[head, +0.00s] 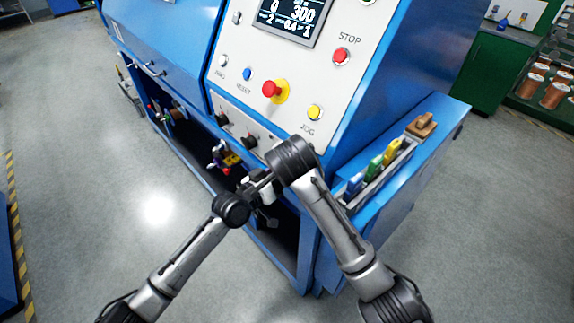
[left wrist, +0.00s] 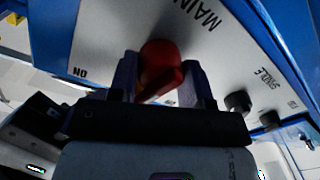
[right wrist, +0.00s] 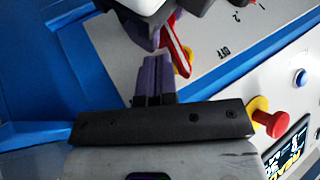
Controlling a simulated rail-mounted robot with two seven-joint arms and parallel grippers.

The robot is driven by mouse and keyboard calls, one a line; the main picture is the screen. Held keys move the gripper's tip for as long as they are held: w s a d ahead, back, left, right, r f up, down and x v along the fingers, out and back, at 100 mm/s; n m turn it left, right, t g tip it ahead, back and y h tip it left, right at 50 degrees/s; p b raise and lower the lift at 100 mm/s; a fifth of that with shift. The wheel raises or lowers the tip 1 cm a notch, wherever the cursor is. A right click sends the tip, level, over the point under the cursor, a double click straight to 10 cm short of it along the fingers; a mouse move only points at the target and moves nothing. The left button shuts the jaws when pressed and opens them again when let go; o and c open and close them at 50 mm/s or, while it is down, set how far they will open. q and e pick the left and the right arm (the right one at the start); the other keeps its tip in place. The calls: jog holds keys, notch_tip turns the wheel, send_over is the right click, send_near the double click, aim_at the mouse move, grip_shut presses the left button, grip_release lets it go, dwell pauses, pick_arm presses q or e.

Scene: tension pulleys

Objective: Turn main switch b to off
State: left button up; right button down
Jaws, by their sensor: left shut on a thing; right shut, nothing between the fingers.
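A red switch knob (left wrist: 160,62) sits on a pale panel in the left wrist view, beside the printed words MAIN and ON. My left gripper (left wrist: 162,85) is shut on it, one purple finger on each side. A red part with a white stripe (right wrist: 178,48), likely the same knob, shows in the right wrist view near the word OFF. My right gripper (right wrist: 156,72) is shut and empty, its fingertips close to that red part and my left gripper; I cannot tell whether they touch. In the head view my arms hide the knob and most of both grippers.
Black knobs (left wrist: 238,101) sit beside the red knob. A red emergency button on a yellow base (head: 273,90), a yellow JOG button (head: 314,112) and a red STOP button (head: 341,55) are above. A tool rack (head: 380,172) stands right; open floor lies left.

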pick_arm(q)
jog(key=shift+s+d, duration=0.15)
dwell(0.3)
jog(key=o, duration=1.3)
